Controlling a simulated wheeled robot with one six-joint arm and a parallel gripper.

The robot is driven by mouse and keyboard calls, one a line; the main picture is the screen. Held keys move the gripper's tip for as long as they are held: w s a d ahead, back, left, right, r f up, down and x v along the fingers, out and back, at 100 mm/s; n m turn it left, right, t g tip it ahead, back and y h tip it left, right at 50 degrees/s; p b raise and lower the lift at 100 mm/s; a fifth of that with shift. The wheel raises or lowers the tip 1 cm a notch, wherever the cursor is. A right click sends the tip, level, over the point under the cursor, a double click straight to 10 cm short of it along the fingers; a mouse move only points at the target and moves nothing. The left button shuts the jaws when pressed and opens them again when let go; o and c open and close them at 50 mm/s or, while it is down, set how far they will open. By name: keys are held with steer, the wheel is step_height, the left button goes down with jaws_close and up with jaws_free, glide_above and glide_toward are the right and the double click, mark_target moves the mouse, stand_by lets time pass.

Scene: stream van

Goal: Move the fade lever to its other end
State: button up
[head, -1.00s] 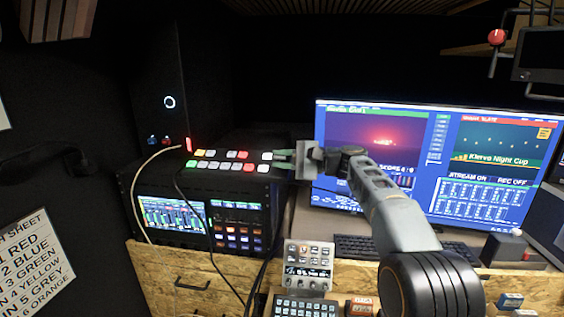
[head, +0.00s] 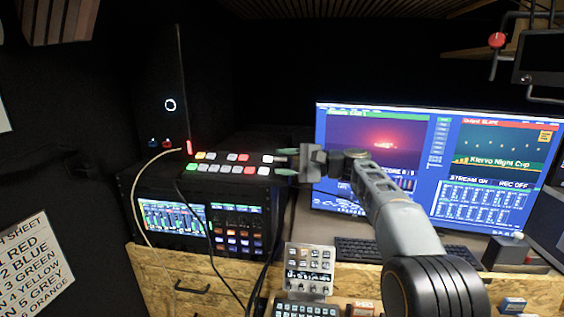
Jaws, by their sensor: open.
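The switcher panel (head: 225,163) with rows of coloured and white buttons sits on top of the black rack unit, left of the monitor. My gripper (head: 281,162) is at the panel's right end, pointing left, with its two green-tipped fingers spread apart. I see nothing held between them. I cannot make out the fade lever for certain; the right end of the panel by my fingertips is small and partly covered. Whether the fingers touch anything there I cannot tell.
A large monitor (head: 380,135) stands right behind my arm. A keyboard (head: 365,249) lies below it. A small control box (head: 309,268) stands at the desk front. Cables (head: 185,205) hang over the rack unit (head: 165,184). A red ball (head: 497,40) is at upper right.

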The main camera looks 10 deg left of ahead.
steer(key=d, duration=1.3)
steer(key=shift+b, duration=0.3)
steer(key=shift+d, duration=0.1)
